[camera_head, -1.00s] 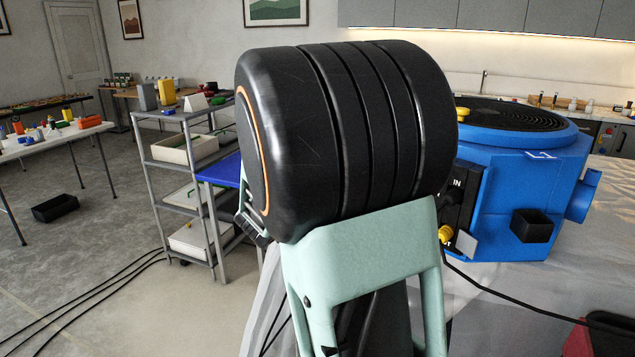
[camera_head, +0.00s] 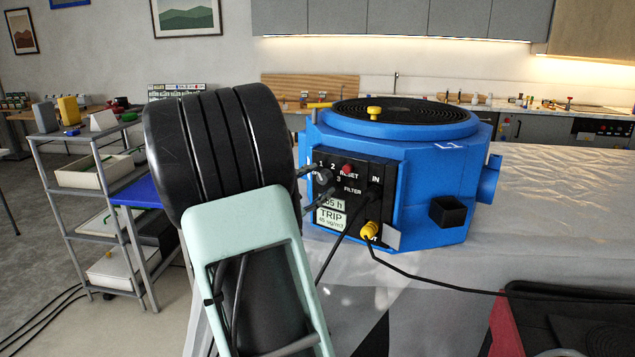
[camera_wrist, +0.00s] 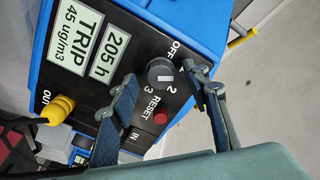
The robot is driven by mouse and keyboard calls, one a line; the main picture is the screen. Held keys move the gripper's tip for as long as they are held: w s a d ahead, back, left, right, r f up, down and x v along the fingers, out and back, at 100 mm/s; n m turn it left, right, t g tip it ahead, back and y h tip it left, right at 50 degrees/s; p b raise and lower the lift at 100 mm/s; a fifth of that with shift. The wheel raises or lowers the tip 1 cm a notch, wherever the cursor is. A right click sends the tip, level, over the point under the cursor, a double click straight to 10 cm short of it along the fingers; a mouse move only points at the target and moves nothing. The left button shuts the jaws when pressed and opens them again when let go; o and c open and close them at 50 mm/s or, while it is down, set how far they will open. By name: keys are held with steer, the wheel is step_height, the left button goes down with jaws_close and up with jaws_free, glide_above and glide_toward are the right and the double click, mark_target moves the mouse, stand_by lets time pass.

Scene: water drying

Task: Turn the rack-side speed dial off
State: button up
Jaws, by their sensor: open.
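The speed dial (camera_wrist: 159,72) is a dark round knob with a white mark, on the black control panel (camera_wrist: 118,52) of a blue machine (camera_head: 415,190). OFF, 2 and 3 are printed around it in the wrist view. I cannot tell exactly which label the mark points at. It shows small in the head view (camera_head: 323,177). My gripper (camera_wrist: 163,78) is open, with one finger on each side of the dial. I cannot tell whether either finger touches it. In the head view my arm covers the area left of the panel.
A red RESET button (camera_wrist: 160,118) sits close to the dial. A yellow OUT fitting (camera_head: 371,230) and black cables are below on the panel. A grey rack (camera_head: 90,200) with trays stands left. The machine rests on a plastic-covered surface (camera_head: 560,220).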

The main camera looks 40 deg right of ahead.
steer(key=shift+d, duration=0.3)
steer(key=c, duration=1.2)
steer(key=shift+o, duration=0.2)
